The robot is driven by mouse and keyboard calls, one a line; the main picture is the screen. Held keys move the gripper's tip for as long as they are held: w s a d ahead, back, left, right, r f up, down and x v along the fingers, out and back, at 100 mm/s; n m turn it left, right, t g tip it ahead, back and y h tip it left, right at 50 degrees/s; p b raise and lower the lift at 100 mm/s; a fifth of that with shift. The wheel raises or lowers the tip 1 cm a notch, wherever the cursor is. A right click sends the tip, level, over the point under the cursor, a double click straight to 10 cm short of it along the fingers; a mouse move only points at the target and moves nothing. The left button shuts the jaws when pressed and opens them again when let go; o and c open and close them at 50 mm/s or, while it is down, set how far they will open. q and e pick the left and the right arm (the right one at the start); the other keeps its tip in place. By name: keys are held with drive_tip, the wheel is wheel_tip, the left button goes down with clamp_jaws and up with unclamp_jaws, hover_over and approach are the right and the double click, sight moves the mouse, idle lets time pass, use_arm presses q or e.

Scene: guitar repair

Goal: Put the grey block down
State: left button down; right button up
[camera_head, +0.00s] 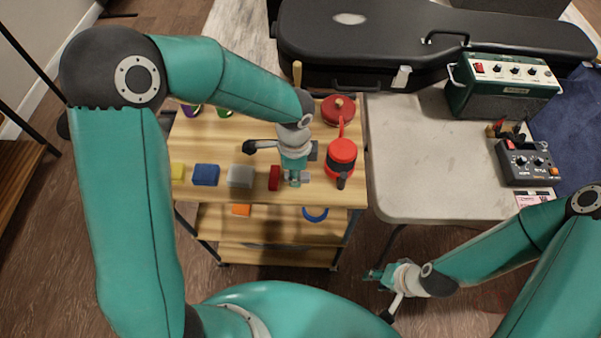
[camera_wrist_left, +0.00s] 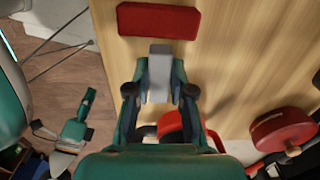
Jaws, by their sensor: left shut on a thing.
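My left gripper (camera_head: 294,180) is above the front part of the wooden shelf top, just right of the red block (camera_head: 274,178). It is shut on a grey block (camera_wrist_left: 159,72), which shows between its fingers in the left wrist view. In that view the red block (camera_wrist_left: 158,21) lies just beyond the held block, with a small gap. I cannot tell whether the held block touches the wood. A second, light grey block (camera_head: 240,176) sits left of the red one. My right gripper (camera_head: 376,275) hangs low over the floor at the right, its opening unclear.
A blue block (camera_head: 206,174) and a yellow block (camera_head: 177,170) continue the row leftward. A red-and-black container (camera_head: 342,158) stands close right of the left gripper. A round red object (camera_head: 338,110) lies behind it. The white table (camera_head: 420,150) adjoins at the right.

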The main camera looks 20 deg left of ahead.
use_arm(q)
drive_tip(key=c, duration=1)
unclamp_jaws()
drive_tip(key=shift+r, duration=0.1)
wheel_tip(320, 180, up, 12)
drive_tip(key=shift+p, duration=0.45)
drive_tip(key=shift+s, duration=0.1)
